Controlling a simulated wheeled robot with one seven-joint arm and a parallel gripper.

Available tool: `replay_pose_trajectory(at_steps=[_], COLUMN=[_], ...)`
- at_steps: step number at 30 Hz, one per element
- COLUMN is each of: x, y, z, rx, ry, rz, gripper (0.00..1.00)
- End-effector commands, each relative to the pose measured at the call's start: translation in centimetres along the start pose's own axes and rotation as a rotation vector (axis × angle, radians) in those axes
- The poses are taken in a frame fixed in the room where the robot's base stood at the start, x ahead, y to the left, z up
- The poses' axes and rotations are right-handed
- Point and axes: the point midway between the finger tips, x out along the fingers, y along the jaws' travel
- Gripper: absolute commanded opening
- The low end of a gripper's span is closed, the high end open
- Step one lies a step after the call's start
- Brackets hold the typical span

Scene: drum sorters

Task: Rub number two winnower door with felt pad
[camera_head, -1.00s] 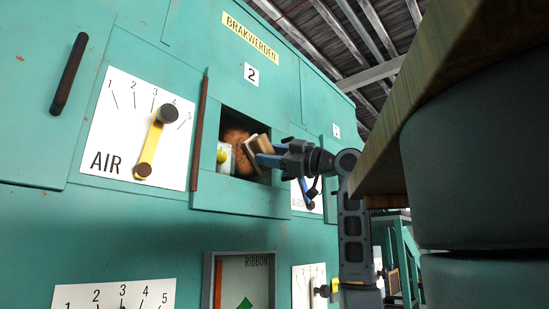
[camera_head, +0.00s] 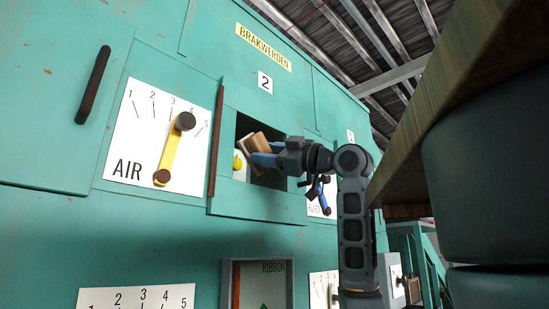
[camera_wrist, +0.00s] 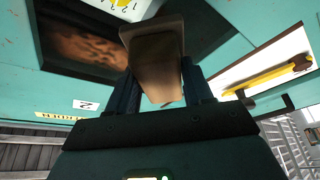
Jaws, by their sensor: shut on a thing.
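My gripper (camera_head: 266,158) is shut on a tan and brown block, which looks like the felt pad (camera_head: 254,142). The pad is tilted, in front of or just inside the dark square opening below the "2" plate (camera_head: 265,82). I cannot tell whether it touches anything. The teal winnower front around the opening (camera_head: 255,204) has a rusty brown vertical bar (camera_head: 216,140) at its left; which panel is the door is unclear. The wrist view shows the pad (camera_wrist: 155,62) between both fingers, beside the opening with brown material inside (camera_wrist: 88,45).
The AIR dial (camera_head: 135,130) with its yellow lever (camera_head: 170,152) is left of the opening. A yellow knob (camera_head: 238,162) shows at the opening's left edge. A blue-lever dial (camera_head: 324,204) sits right, behind my arm. A wooden-edged surface (camera_head: 470,85) overhangs at right.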

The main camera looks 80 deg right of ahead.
Motion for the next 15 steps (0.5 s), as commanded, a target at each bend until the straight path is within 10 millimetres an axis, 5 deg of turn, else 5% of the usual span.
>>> replay_pose_trajectory(at_steps=[15], x=[0.8], y=[-2.1], z=[-1.8], rx=[-0.001], ry=[0.002], rz=[0.000], gripper=[0.26])
